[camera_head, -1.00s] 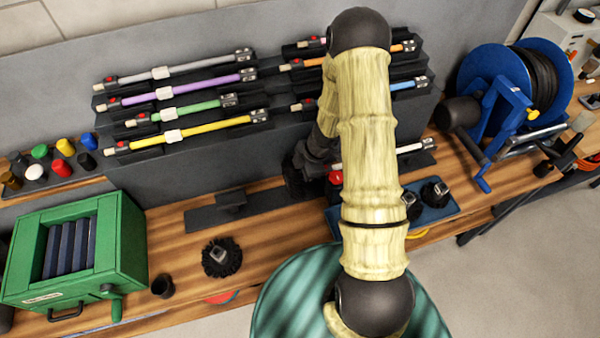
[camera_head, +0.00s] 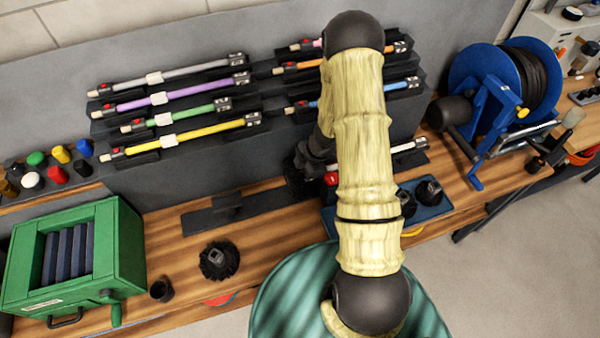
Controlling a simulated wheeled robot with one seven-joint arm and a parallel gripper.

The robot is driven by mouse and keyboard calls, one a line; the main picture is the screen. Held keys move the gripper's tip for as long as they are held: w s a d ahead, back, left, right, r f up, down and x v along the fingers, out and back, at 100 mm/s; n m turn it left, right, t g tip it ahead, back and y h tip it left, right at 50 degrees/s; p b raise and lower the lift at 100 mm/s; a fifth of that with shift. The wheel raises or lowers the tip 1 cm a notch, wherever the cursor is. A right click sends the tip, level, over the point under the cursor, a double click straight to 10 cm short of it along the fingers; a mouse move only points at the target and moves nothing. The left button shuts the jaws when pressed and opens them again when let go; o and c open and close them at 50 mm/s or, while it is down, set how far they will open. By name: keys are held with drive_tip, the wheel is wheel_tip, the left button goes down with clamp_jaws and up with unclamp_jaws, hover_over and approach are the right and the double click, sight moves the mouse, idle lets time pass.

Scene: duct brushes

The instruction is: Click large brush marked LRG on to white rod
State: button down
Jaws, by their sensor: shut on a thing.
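The white rod (camera_head: 403,147) lies low in front of the dark rack, its right end in a dark holder. My arm hides its middle, and a red part (camera_head: 331,179) shows left of the arm, near the rod's line. My gripper (camera_head: 303,172) is mostly hidden behind my arm and points down, shut on a black bristly brush (camera_head: 296,188). That brush is just left of the red part; I cannot tell whether they touch. No LRG mark is readable. Another black brush (camera_head: 219,261) stands on the bench at the front.
Several coloured rods lie on the dark rack (camera_head: 190,180). A blue tray (camera_head: 432,212) with black brushes is right of my arm. A green box (camera_head: 125,250) and a small black cup (camera_head: 161,290) stand left. A blue hose reel (camera_head: 500,85) stands right.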

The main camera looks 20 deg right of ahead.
drive_tip(key=shift+d, duration=0.2)
drive_tip(key=c, duration=1)
unclamp_jaws()
drive_tip(key=p+v, duration=0.1)
drive_tip(key=v, duration=1.6)
drive_tip(key=shift+s+r+p, duration=0.1)
drive_tip(key=shift+r+p, duration=0.1)
drive_tip(key=shift+p, duration=0.2)
